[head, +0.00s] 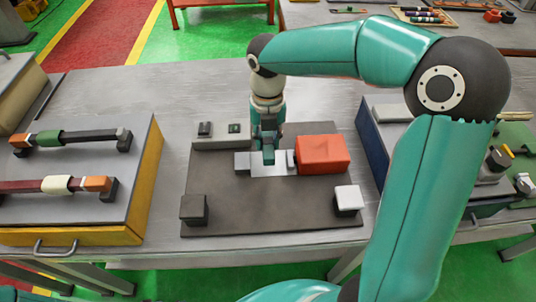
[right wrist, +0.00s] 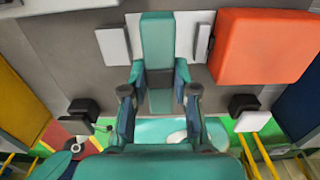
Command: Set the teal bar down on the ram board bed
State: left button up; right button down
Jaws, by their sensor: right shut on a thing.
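The teal bar (right wrist: 157,38) is between the fingers of my right gripper (right wrist: 159,72), which is shut on it. In the head view the bar (head: 268,156) shows end-on below the right gripper (head: 267,138), over the silver bed (head: 268,170) of the dark ram board (head: 235,208). I cannot tell whether the bar touches the bed. In the right wrist view the bar hides the middle of the bed, and a light grey piece (right wrist: 113,47) shows on its left. The orange-red ram block (head: 323,154) sits just right of the bed. My left gripper is not in view.
Dark block (head: 193,209) and white-topped block (head: 348,199) stand at the board's front corners. A grey ledge (head: 222,141) with small parts lies behind. A yellow-sided case (head: 147,187) with bars stands left; a blue box (head: 372,145) stands right. The table behind the board is clear.

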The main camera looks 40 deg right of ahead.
aim_at(268, 141)
jog(key=shift+f, duration=3.05)
jog(key=shift+f, duration=0.15)
jog(key=c, duration=0.9)
grip_release()
notch_tip(268, 141, up, 12)
jog(key=shift+r, duration=0.15)
